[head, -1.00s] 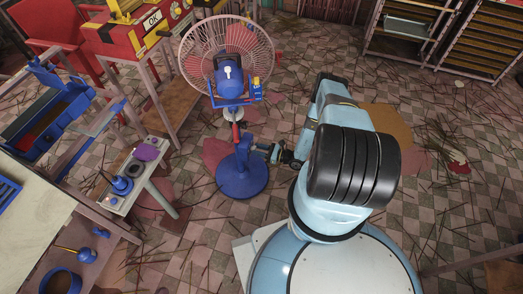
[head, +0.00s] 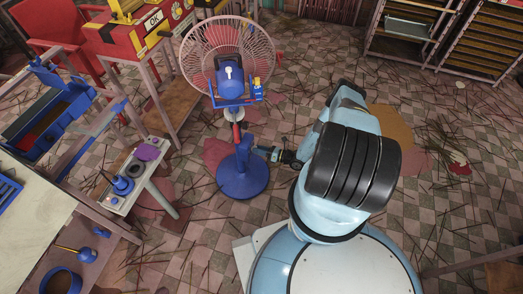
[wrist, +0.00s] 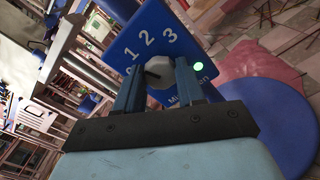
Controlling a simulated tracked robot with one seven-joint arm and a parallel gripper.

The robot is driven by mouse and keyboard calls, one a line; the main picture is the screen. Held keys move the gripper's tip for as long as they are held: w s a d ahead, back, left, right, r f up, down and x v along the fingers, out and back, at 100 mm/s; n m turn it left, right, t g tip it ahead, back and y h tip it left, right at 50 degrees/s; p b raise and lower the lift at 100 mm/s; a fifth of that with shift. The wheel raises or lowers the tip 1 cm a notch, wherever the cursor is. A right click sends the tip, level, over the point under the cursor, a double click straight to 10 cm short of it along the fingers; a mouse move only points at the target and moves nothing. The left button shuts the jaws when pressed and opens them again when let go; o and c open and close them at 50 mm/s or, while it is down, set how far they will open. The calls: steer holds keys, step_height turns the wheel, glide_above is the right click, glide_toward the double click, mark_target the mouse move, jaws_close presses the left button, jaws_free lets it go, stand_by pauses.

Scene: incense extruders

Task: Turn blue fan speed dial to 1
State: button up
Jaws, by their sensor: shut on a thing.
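The blue fan (head: 241,178) stands upright on the floor on its round base, left of my arm in the head view. In the wrist view its blue control panel (wrist: 146,22) carries the numbers 0, 1, 2 and 3 and a lit green light. The grey fan speed dial (wrist: 161,73) sits between the two fingers of my gripper (wrist: 159,80), which is shut on it. A dark pointer line on the dial faces left, to the 0 and 1 side; I cannot tell exactly which number. In the head view my gripper (head: 258,151) is at the fan's post.
A blue-framed machine (head: 45,120) is further left, and a red and yellow machine (head: 130,38) is behind. Shelves (head: 480,40) stand at back right. Thin sticks litter the tiled floor.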

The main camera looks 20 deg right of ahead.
steer(key=shift+w+a, duration=0.1)
steer(key=o, duration=1)
steer(key=shift+o, duration=0.2)
steer(key=v, duration=1.4)
